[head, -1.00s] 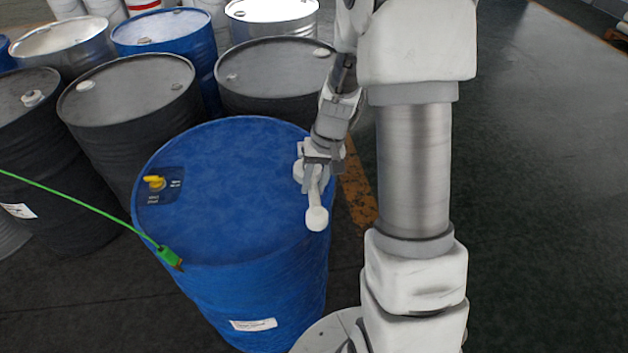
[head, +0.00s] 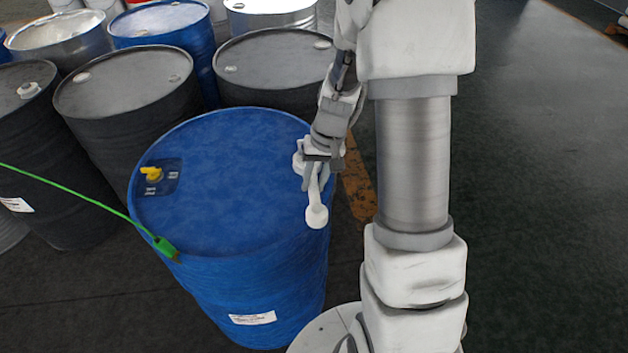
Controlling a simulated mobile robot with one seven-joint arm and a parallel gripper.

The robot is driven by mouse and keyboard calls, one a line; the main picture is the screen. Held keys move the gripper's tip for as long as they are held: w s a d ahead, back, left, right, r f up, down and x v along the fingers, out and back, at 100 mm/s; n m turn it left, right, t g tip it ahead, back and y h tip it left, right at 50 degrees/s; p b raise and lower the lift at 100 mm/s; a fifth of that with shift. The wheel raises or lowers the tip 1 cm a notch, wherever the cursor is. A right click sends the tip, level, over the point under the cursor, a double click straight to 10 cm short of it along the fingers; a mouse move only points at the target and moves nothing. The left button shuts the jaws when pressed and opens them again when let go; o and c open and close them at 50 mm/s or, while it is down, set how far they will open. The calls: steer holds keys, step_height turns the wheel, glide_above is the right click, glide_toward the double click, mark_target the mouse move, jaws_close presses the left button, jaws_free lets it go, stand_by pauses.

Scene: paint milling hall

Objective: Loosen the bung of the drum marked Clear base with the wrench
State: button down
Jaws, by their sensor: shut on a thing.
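A large blue drum (head: 235,190) stands upright in front of me. A label (head: 253,318) on its side is too small to read. My gripper (head: 314,168) is at the right rim of its top, shut on a pale wrench (head: 317,203). The wrench's rounded end hangs over the drum's right edge. A whitish round part (head: 298,163) shows just left of the jaws; I cannot tell whether it is a bung or part of the wrench, as the gripper covers this spot. A yellow fitting (head: 151,173) sits on a dark printed patch at the top's left side.
A green cable with a clamp (head: 165,247) is on the blue drum's front left rim. Dark drums (head: 125,80), another blue drum (head: 160,22) and silver drums (head: 60,38) crowd behind and to the left. The floor (head: 545,180) at right is clear.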

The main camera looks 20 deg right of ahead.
steer(key=shift+f, duration=0.15)
steer(key=shift+f+b, duration=0.5)
steer(key=shift+b, duration=0.15)
steer(key=shift+f+b, duration=1.15)
steer(key=shift+f, duration=0.05)
stand_by(0.7)
steer(key=shift+s+d+n+b, duration=0.2)
steer(key=shift+d+n+b, duration=0.25)
steer(key=shift+d+n, duration=0.5)
steer(key=shift+d+n+g, duration=0.3)
steer(key=shift+d+n, duration=0.35)
steer(key=shift+d, duration=0.6)
